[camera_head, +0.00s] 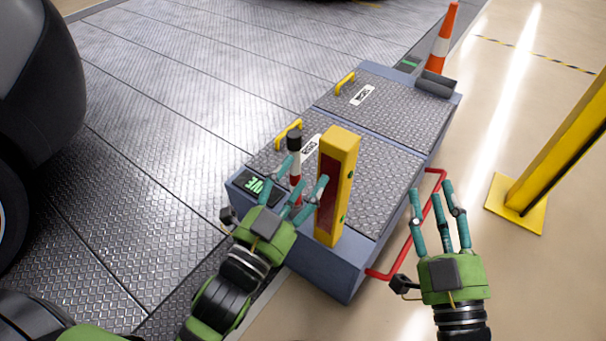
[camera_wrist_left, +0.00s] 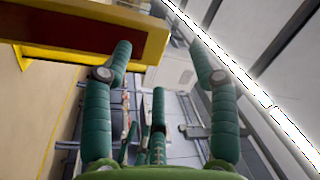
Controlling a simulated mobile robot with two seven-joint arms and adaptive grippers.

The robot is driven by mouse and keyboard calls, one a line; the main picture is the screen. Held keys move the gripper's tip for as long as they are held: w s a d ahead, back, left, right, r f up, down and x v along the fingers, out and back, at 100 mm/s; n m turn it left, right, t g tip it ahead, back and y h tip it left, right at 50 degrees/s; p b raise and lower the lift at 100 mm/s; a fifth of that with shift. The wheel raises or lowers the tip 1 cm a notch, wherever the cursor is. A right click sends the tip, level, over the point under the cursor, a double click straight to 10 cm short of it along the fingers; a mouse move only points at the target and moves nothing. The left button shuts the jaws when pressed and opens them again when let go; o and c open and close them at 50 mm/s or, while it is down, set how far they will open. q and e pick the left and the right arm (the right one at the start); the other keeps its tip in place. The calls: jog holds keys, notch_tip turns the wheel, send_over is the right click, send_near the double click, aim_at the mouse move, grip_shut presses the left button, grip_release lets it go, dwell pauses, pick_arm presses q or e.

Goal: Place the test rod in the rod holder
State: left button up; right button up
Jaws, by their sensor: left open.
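The test rod (camera_head: 295,141) appears to be the striped red and white rod with a black top. It stands upright in the head view, left of a yellow post (camera_head: 340,149) with a dark red face. My left gripper (camera_head: 305,172) is open, its fingers spread in front of the rod and post; contact cannot be told. In the left wrist view the post (camera_wrist_left: 45,53) crosses the upper left and the rod is not clearly seen. My right gripper (camera_head: 435,190) is open and empty, right of the cabinet. I cannot tell which part is the rod holder.
The low grey cabinet (camera_head: 383,187) has diamond-plate lids, yellow handles (camera_head: 288,133) and a small green-lit display (camera_head: 252,185). A red bar (camera_head: 400,262) runs along its right side. An orange cone (camera_head: 442,42) stands at the back, a yellow stand (camera_head: 550,160) at right.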

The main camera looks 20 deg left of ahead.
pick_arm(q)
jog(key=r+n, duration=0.1)
jog(key=n, duration=0.1)
jog(key=s+r+n+h, duration=0.1)
jog(key=n, duration=0.1)
jog(key=d+r+n, duration=0.1)
jog(key=n, duration=0.2)
jog(key=shift+s+d+r+t+h, duration=0.1)
jog(key=shift+s+r+t+h, duration=0.15)
jog(key=shift+r+t+h, duration=0.05)
dwell(0.8)
